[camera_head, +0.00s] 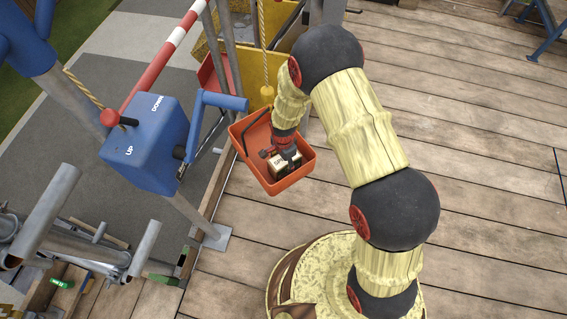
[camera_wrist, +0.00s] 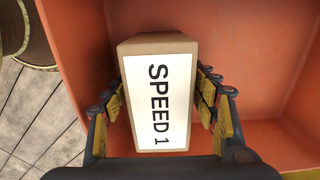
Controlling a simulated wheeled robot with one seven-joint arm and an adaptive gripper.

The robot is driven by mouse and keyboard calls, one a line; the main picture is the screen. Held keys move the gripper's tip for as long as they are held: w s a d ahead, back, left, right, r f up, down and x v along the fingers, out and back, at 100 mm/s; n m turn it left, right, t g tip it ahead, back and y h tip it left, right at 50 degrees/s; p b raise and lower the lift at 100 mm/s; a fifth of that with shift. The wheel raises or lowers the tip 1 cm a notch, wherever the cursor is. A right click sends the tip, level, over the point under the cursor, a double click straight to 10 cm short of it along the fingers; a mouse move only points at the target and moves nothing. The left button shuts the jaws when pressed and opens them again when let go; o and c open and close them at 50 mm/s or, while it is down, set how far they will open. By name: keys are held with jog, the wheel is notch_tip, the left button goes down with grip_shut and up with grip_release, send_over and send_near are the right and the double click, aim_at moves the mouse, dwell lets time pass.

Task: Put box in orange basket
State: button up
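The box (camera_wrist: 158,95) is tan cardboard with a white label reading "SPEED 1". It sits inside the orange basket (camera_wrist: 265,25) in the wrist view. In the head view the box (camera_head: 283,163) shows inside the orange basket (camera_head: 296,179), low near its floor. My gripper (camera_wrist: 160,105) has a finger on each side of the box, with yellow pads facing it. A narrow gap seems to show beside the box, and I cannot tell whether the pads touch it. In the head view my gripper (camera_head: 279,155) reaches down into the basket.
A blue control box (camera_head: 147,143) marked UP and DOWN stands left of the basket, with a red-and-white bar (camera_head: 165,55) behind it.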

jog(key=shift+o, duration=0.4)
notch_tip(320, 180, up, 13)
jog(key=p, duration=0.4)
jog(key=shift+f+p, duration=0.15)
jog(key=shift+p, duration=0.2)
jog(key=s+d+r+n+t, duration=0.1)
jog(key=d+r+n, duration=0.15)
jog(key=r, duration=0.95)
jog(key=s+d+r+n+t, duration=0.15)
jog(key=d+r, duration=0.25)
jog(key=r, duration=0.8)
jog(key=s+d+r+n+t, duration=0.1)
jog(key=s+d+r+n, duration=0.3)
jog(key=s+r, duration=0.4)
jog(key=s+d+r+n+t, duration=0.2)
jog(key=s+d+r+n, duration=0.1)
jog(key=s+r, duration=0.4)
jog(key=s+n, duration=0.1)
jog(key=s, duration=0.1)
jog(key=shift+s+d+r, duration=0.3)
jog(key=shift+d+r, duration=0.1)
jog(key=shift+c, duration=1.2)
